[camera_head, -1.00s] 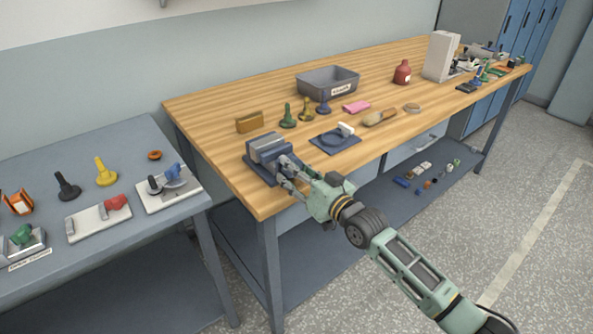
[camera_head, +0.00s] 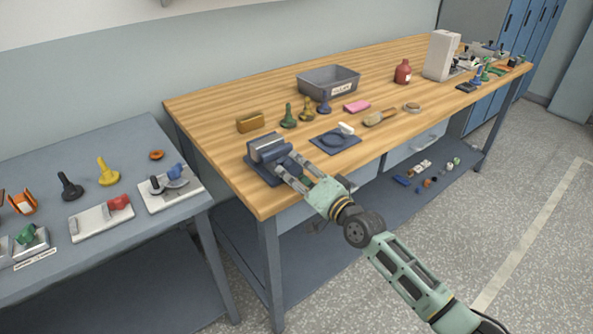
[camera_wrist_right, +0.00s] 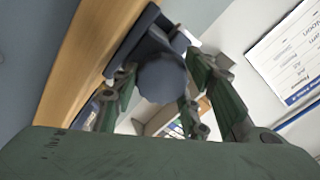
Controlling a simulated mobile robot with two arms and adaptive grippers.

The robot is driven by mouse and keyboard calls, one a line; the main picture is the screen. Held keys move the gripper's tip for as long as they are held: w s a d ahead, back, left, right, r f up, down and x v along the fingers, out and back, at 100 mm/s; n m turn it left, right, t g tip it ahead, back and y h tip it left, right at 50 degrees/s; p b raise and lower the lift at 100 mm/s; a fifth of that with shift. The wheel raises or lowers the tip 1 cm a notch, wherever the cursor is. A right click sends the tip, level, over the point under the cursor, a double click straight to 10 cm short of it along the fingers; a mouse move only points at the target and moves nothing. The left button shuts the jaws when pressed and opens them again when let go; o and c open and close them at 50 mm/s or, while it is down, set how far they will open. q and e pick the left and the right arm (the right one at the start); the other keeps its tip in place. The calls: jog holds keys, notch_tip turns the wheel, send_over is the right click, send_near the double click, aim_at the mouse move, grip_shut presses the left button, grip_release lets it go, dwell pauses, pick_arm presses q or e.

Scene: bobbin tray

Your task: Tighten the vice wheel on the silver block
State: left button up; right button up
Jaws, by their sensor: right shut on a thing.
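The vice (camera_head: 258,168) is dark blue-grey and sits at the near left corner of the wooden bench. The silver block (camera_head: 266,148) shows as a grey block at its jaws; I cannot tell whether any gap remains there. My right gripper (camera_head: 288,168) is at the near side of the vice, its fingers closed around the vice wheel. In the right wrist view the dark round wheel (camera_wrist_right: 162,78) lies between the two fingers, facing the camera. The gripper hides most of the wheel in the head view. My left gripper is not in view.
A blue plate with a white-handled part (camera_head: 335,139) lies right of the vice. Green, yellow and blue knobbed pieces and a grey bin (camera_head: 328,82) stand behind. A brown block (camera_head: 250,122) is behind the vice. A grey side table (camera_head: 120,220) stands left.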

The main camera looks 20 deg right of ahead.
jog(key=m, duration=0.5)
jog(key=shift+f, duration=0.25)
jog(key=shift+a+m, duration=0.1)
jog(key=shift+m, duration=0.2)
jog(key=shift+s+f, duration=0.1)
jog(key=o, duration=1.1)
jog(key=shift+a, duration=0.1)
jog(key=shift+r, duration=0.2)
jog(key=v, duration=1.2)
jog(key=shift+r, duration=0.1)
